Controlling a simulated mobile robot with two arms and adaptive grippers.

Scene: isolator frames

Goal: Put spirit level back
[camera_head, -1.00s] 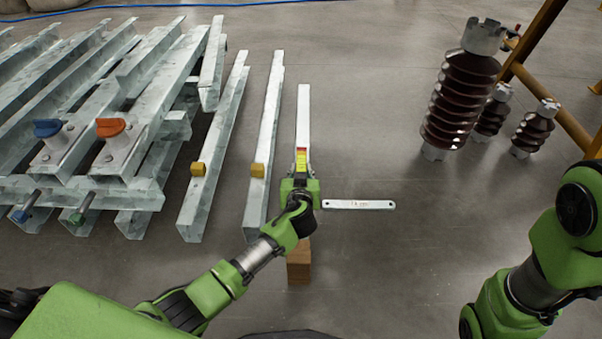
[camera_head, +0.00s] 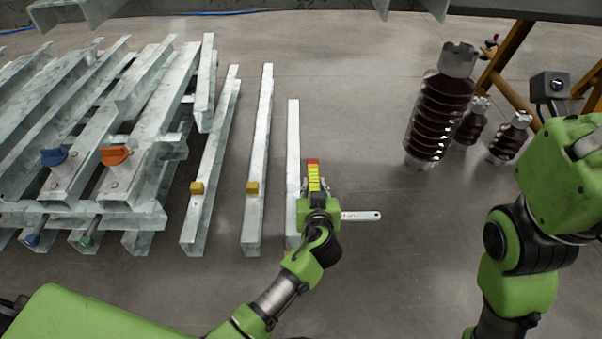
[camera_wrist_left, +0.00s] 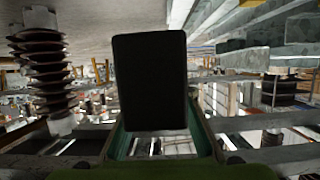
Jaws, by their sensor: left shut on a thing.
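The spirit level (camera_head: 314,176), a narrow bar with a red end and yellow-green stripes, points away from me in the head view, just right of the nearest pale steel beam (camera_head: 293,150). My left gripper (camera_head: 318,200) is shut on its near end. I cannot tell its height above the floor. In the left wrist view a dark block (camera_wrist_left: 150,82), seemingly the held level's end, fills the space between the fingers. My right arm shows at the right, but its gripper jaws are not visible.
Two more beams with yellow blocks (camera_head: 252,188) (camera_head: 196,188) lie to the left, beside a galvanized frame (camera_head: 140,185) with blue and orange knobs. A flat white strip (camera_head: 361,215) lies right of the gripper. Brown ribbed insulators (camera_head: 438,115) stand back right. Floor between is clear.

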